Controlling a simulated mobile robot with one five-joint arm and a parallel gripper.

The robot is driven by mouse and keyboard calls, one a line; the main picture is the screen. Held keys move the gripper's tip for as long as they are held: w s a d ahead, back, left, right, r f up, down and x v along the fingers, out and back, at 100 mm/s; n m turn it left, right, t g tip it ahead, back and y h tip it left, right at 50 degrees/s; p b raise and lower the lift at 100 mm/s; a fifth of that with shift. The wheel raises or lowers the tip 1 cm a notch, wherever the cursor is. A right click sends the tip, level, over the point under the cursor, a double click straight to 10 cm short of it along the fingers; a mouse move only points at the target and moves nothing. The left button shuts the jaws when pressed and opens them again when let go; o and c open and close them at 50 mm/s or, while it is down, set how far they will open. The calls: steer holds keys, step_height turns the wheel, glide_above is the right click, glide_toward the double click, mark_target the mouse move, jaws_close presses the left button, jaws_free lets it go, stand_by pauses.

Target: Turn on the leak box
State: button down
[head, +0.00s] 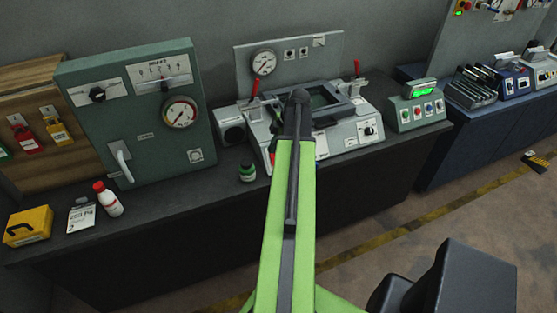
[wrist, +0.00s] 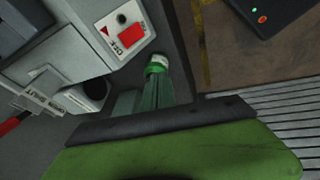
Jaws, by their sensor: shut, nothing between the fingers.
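I cannot read a label naming the leak box. A grey bench machine (head: 345,138) with a raised dark-framed window and a dial on its front stands mid-counter, partly hidden by my arm. In the wrist view, a pale panel (wrist: 140,45) carries a red rocker switch (wrist: 131,34) marked OFF, with a black round part beside it. My gripper (wrist: 155,88) is shut and empty, apart from the switch, below it in the picture. My gripper is hidden in the head view.
A green cabinet (head: 140,110) with gauges and a lever stands left. A white bottle with red cap (head: 107,200) and yellow case (head: 28,226) stand in front of it. A box with a green display (head: 418,106) stands right.

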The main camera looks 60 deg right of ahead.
steer(key=s+d+n, duration=0.1)
steer(key=s+d, duration=0.3)
steer(key=s, duration=0.1)
steer(key=shift+s+d+r, duration=0.15)
steer(key=shift+d+r, duration=0.05)
steer(key=b+x, duration=0.4)
steer(key=d+b+x, duration=0.1)
steer(key=b+x, duration=0.3)
steer(key=w+d+b+x, duration=0.1)
steer(key=b+x, duration=0.2)
steer(key=x, duration=0.2)
steer(key=shift+r+b, duration=0.1)
steer(key=shift+b, duration=0.3)
steer(key=shift+w+d, duration=0.15)
steer(key=shift+w, duration=0.25)
